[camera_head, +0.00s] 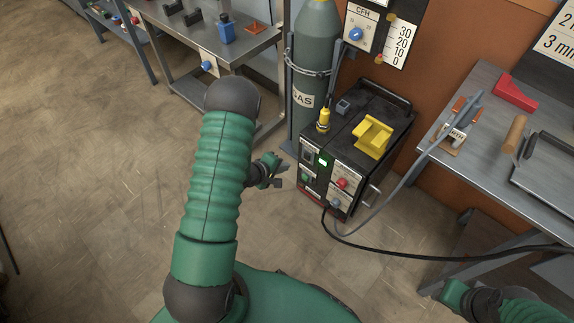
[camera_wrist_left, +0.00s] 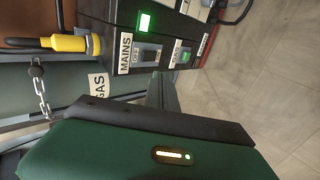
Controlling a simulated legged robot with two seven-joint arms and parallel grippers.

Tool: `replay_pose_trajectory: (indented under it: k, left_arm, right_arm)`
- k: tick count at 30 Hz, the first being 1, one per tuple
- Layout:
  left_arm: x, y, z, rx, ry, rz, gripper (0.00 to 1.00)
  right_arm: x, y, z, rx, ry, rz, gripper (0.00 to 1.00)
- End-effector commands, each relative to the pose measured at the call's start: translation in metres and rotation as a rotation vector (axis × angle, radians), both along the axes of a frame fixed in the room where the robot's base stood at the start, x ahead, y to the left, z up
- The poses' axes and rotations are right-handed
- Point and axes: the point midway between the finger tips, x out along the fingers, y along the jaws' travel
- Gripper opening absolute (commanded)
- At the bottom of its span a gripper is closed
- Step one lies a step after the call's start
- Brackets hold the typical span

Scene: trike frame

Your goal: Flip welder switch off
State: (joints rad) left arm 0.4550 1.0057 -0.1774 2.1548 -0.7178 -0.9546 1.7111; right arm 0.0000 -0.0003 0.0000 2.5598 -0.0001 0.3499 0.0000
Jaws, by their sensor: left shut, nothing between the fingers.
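The black welder (camera_head: 340,135) stands on the floor beside the gas cylinder, with a lit green display (camera_head: 323,161) on its front. In the left wrist view the MAINS label (camera_wrist_left: 125,53) sits beside the dark mains switch (camera_wrist_left: 149,54), and the green display (camera_wrist_left: 144,23) glows near it. Which way the switch is tipped I cannot tell. My left gripper (camera_head: 281,176) is shut and empty, just left of the welder's front panel. Its fingers (camera_wrist_left: 162,92) show near the switch in the wrist view, seemingly apart from it. My right gripper (camera_head: 470,299) is at the lower right, partly cut off.
A grey gas cylinder (camera_head: 314,45) is chained behind the welder. A yellow-tipped connector (camera_head: 324,119) and a yellow piece (camera_head: 374,137) are on the welder's top. Cables (camera_head: 400,255) run right from its front. A workbench (camera_head: 455,115) stands right. Floor at left is clear.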

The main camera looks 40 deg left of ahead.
Motion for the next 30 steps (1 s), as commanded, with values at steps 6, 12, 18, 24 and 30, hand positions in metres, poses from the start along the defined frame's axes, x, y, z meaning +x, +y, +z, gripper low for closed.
replay_pose_trajectory:
  k: [6, 12, 18, 24, 30]
  left_arm:
    - [0.037, -0.003, -0.04, 0.002, -0.001, -0.003, 0.0]
    - [0.072, -0.005, -0.053, 0.003, -0.005, -0.003, 0.0]
    - [0.093, -0.007, -0.047, 0.001, -0.002, 0.0, 0.0]
    - [0.096, -0.007, -0.045, 0.0, -0.001, 0.003, 0.0]
    - [0.096, -0.007, -0.043, 0.0, -0.001, 0.003, 0.0]
  right_arm:
    - [0.0, 0.0, -0.032, 0.0, 0.001, 0.0, 0.36]
    - [0.0, 0.0, -0.052, 0.0, 0.001, 0.0, 0.36]
    - [0.0, 0.0, -0.06, 0.0, 0.001, 0.0, 0.36]
    - [0.0, 0.0, -0.059, 0.0, 0.001, 0.0, 0.36]
    - [0.0, 0.0, -0.056, 0.0, 0.001, 0.0, 0.36]
